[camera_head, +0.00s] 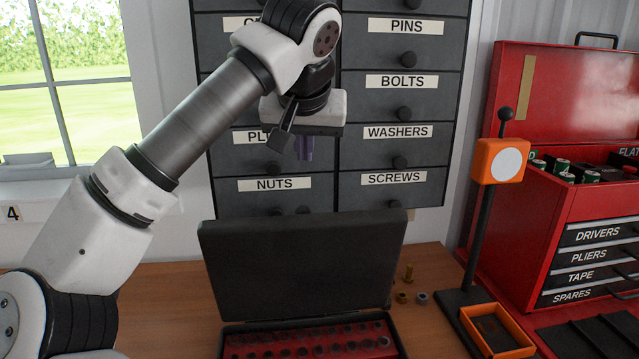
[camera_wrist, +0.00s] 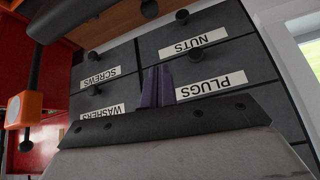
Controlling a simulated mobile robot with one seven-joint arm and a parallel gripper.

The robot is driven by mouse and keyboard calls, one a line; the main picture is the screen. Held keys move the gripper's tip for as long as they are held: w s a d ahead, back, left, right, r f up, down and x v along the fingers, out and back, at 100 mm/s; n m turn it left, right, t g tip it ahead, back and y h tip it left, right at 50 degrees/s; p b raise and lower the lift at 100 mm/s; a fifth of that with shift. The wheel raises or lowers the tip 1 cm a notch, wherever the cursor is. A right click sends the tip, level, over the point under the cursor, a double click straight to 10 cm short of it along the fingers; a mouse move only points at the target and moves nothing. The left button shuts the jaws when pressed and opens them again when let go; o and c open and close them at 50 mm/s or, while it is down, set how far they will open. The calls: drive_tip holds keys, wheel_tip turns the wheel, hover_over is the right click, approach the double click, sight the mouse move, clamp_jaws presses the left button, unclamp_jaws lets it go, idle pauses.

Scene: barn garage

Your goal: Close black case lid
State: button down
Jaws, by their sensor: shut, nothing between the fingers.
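The black case stands on the wooden bench with its lid (camera_head: 300,265) raised, nearly upright, its dark inner face toward me. The case base (camera_head: 398,340) lies in front of it, with a red insert (camera_head: 310,342) holding rows of dark round pieces; its front is cut off by the picture's bottom edge. My gripper (camera_head: 303,148) is high above the lid, in front of the drawer cabinet, and does not touch the lid. Its purple fingers are shut and empty; they also show in the wrist view (camera_wrist: 157,87), against the drawers. I cannot clearly make out the case in the wrist view.
A dark drawer cabinet (camera_head: 401,155) with labelled drawers stands behind the case. To the right are an orange-headed stand (camera_head: 499,161), an orange tray (camera_head: 470,318) and a red toolbox (camera_head: 540,235). Small brass and grey parts (camera_head: 402,297) lie just right of the lid.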

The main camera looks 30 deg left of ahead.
drive_tip(key=shift+w+a+f+p, duration=0.25)
drive_tip(key=shift+f+p, duration=0.5)
drive_tip(key=shift+f, duration=0.8)
drive_tip(key=shift+w+a+f+p, duration=0.25)
drive_tip(key=shift+f+p, duration=0.55)
drive_tip(key=shift+f, duration=0.7)
drive_tip(key=shift+w+a+f+p, duration=0.25)
drive_tip(key=shift+f+p, duration=0.5)
drive_tip(key=shift+f, duration=0.8)
drive_tip(key=shift+s+d+f+b, duration=0.1)
drive_tip(key=shift+d+b, duration=0.05)
drive_tip(key=shift+b, duration=0.4)
drive_tip(key=shift+s+b, duration=0.15)
drive_tip(key=shift+b, duration=0.3)
drive_tip(key=shift+s+d+t+y, duration=0.15)
drive_tip(key=shift+t+y, duration=0.15)
drive_tip(key=shift+t, duration=0.1)
drive_tip(key=shift+b, duration=0.45)
